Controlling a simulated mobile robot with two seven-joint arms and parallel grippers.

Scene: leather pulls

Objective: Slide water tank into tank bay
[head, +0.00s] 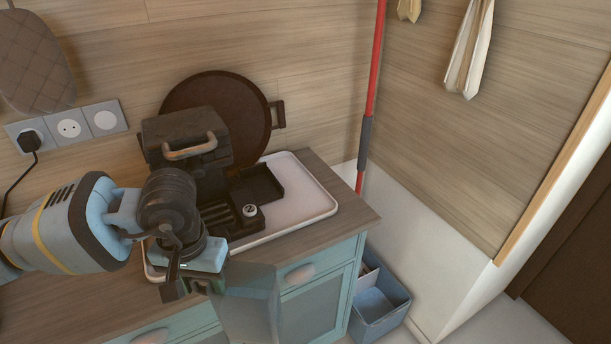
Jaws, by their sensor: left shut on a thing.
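The water tank (250,302) is a grey, see-through box, tilted, in front of the counter's front edge. My left gripper (196,286) is shut on its left end; the arm hides part of the grip. The dark coffee machine (190,128) stands on a white tray, with a leather pull on its upper front. A shallow black recess with raised walls, which looks like the tank bay (260,184), is at the machine's right side. It looks empty. The tank is apart from it, nearer the camera and lower in the picture. My right gripper is not in view.
The white tray (308,200) has clear room at its right. A round brown board (232,100) leans on the wall behind the machine. A red pole (374,70) stands right of the counter. A blue bin (382,308) is on the floor beside the teal cabinet (350,300).

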